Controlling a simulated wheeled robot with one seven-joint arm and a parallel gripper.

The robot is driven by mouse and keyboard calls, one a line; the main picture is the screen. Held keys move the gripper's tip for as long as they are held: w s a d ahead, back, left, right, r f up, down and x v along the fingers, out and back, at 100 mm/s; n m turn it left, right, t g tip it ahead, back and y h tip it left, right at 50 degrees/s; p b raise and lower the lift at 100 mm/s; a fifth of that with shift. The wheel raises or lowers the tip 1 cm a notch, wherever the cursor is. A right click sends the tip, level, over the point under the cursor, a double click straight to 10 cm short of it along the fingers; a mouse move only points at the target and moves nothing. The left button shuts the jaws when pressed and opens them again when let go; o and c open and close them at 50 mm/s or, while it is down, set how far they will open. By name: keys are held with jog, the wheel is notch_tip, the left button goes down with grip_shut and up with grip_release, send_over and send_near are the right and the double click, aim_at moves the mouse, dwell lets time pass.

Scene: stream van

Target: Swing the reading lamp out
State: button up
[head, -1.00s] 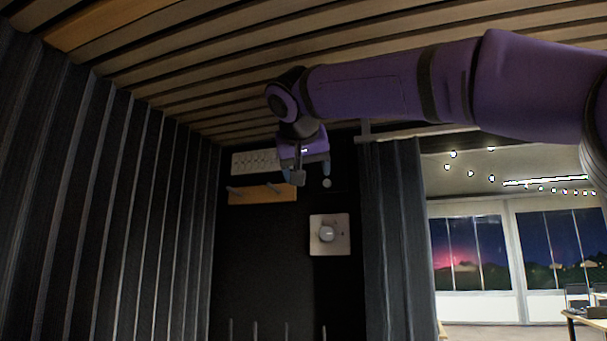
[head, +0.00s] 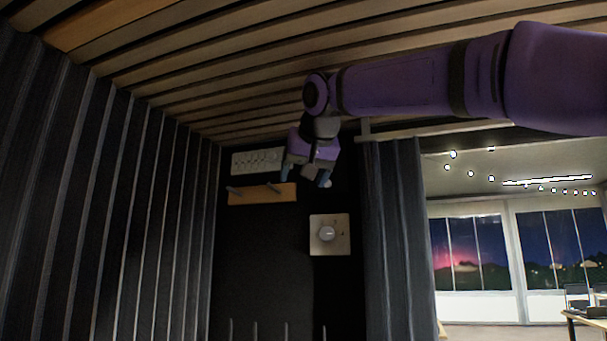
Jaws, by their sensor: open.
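My gripper (head: 305,180) hangs from my purple arm in the upper middle of the head view, in front of the dark back wall. It points downward and its two fingers are spread apart, with nothing seen between them. A small pale round thing (head: 328,184) shows at the tip of its right finger and is partly covered. It may be the reading lamp's head, but it is too small to be sure. I cannot tell whether the finger touches it. No lamp arm can be made out.
A wooden rail with pegs (head: 262,194) and a pale panel (head: 257,161) are left of my gripper. A square plate with a round knob (head: 329,234) is below. A dark curtain (head: 393,240) hangs to the right. Slatted ceiling (head: 200,90) lies close above my arm.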

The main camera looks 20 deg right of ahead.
dwell(0.4)
jog(key=s+d+f+g, duration=0.2)
jog(key=s+d+f, duration=0.2)
jog(key=s+f, duration=0.5)
jog(key=s+d+f+g, duration=0.2)
jog(key=s+d+f, duration=0.2)
jog(key=s+f, duration=0.5)
jog(key=s+d+f+n+g, duration=0.1)
jog(key=s+d+f, duration=0.3)
jog(key=f, duration=1.7)
jog(key=s+g, duration=0.1)
jog(key=s, duration=0.4)
jog(key=shift+s+d+f, duration=0.2)
jog(key=shift+s+d, duration=0.15)
jog(key=shift+s, duration=0.05)
